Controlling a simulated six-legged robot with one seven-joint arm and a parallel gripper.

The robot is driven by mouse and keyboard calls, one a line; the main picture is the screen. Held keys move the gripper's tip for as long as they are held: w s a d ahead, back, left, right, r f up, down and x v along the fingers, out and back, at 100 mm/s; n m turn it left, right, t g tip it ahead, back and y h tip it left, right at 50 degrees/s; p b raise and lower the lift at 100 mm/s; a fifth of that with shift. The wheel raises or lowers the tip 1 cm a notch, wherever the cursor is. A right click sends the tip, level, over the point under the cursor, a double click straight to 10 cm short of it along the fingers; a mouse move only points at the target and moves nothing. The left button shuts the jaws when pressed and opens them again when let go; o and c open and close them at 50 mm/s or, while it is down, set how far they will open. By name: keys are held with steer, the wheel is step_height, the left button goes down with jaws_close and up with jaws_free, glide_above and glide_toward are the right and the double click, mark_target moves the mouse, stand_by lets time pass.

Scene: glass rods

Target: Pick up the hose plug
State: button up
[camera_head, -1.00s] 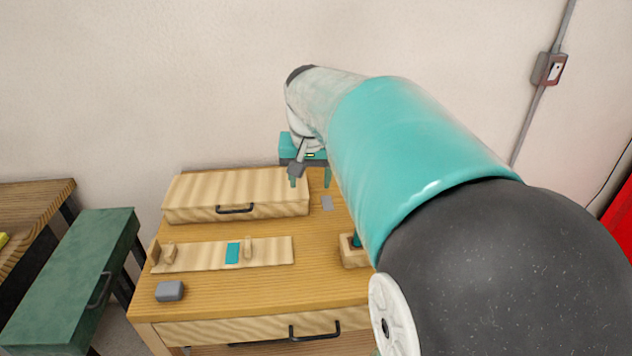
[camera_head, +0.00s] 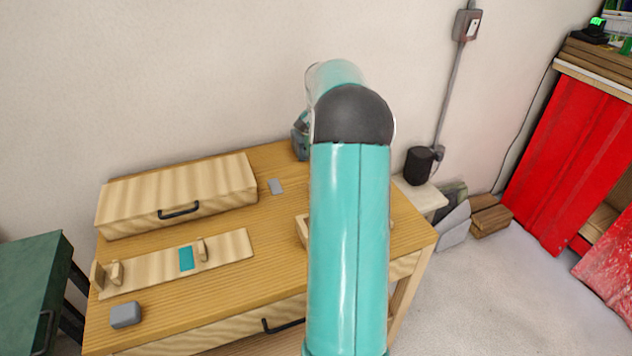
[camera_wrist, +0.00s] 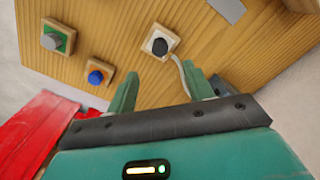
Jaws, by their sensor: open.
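In the wrist view, three small wooden blocks on the wooden table each hold a plug. One holds a black-and-white plug (camera_wrist: 160,45), with a pale hose or cord running from beside it toward my gripper; this looks like the hose plug. The others hold a blue plug (camera_wrist: 96,77) and a grey plug (camera_wrist: 51,41) on a green square. My gripper (camera_wrist: 162,76) is open, with green fingers spread and nothing seen between them. The black-and-white plug is beyond the fingertips, apart from them. In the head view my arm hides the plugs.
On the table (camera_head: 265,210) are a pale wooden box (camera_head: 180,190), a wooden fixture with a teal patch (camera_head: 186,258) and a grey block (camera_head: 125,314). A green cabinet (camera_head: 25,270) stands left. Stacked blocks (camera_head: 490,215) and red panels (camera_head: 560,150) stand right.

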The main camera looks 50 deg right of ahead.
step_height(320, 180, down, 5)
steer(key=shift+s+f, duration=0.15)
step_height(320, 180, down, 5)
steer(key=shift+r, duration=0.1)
steer(key=shift+w, duration=0.2)
steer(key=c, duration=1.1)
